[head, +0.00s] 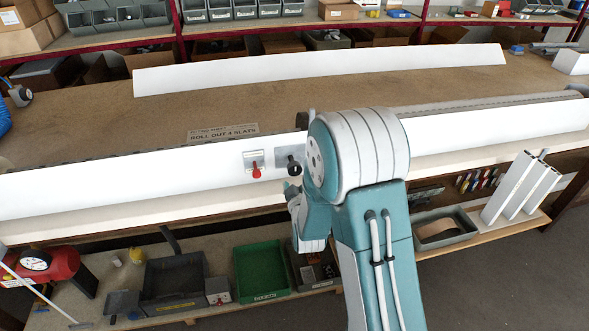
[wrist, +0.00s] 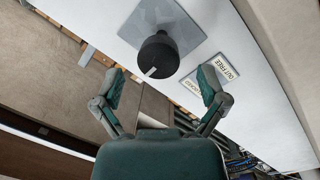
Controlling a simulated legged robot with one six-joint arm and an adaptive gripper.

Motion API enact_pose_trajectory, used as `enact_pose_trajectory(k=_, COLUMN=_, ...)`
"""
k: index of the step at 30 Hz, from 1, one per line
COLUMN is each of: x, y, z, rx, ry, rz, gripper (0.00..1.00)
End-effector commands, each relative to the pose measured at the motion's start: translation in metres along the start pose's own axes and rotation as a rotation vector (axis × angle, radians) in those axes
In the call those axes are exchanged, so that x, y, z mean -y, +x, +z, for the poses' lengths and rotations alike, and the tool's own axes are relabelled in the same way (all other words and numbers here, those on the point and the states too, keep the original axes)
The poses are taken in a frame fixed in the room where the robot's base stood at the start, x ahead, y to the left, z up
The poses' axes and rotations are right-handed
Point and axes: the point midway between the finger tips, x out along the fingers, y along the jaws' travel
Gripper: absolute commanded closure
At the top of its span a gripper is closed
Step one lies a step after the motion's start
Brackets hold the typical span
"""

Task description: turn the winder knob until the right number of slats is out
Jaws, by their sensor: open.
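The winder knob (head: 293,167) is black and sits on a grey plate on the front of a long white housing (head: 120,182). In the wrist view the knob (wrist: 158,55) has a white mark on its face, toward the lower left. My gripper (wrist: 162,85) is open, its fingers apart on either side below the knob, not touching it as far as I can tell. In the head view my arm mostly hides the gripper. A red lever (head: 256,171) hangs down left of the knob. A sign (head: 222,133) reads "ROLL OUT 4 SLATS". I cannot count any slats out.
A label (wrist: 210,80) beside the knob reads "OUT FREE" and "LOCKED". A long white strip (head: 320,68) stands at the back of the bench. Below are a green tray (head: 262,270), a dark bin (head: 175,278) and upright white profiles (head: 520,188). The bench top behind the housing is mostly clear.

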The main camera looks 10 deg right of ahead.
Motion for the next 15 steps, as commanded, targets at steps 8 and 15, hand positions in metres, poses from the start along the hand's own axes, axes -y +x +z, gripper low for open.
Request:
enact_pose_trajectory(k=8, x=0.0, y=0.033, z=0.0, rx=-0.001, ry=0.0, rz=-0.001, gripper=0.08)
enact_pose_trajectory(k=15, x=0.0, y=0.036, z=0.0, rx=-0.001, ry=0.0, rz=-0.001, gripper=0.08)
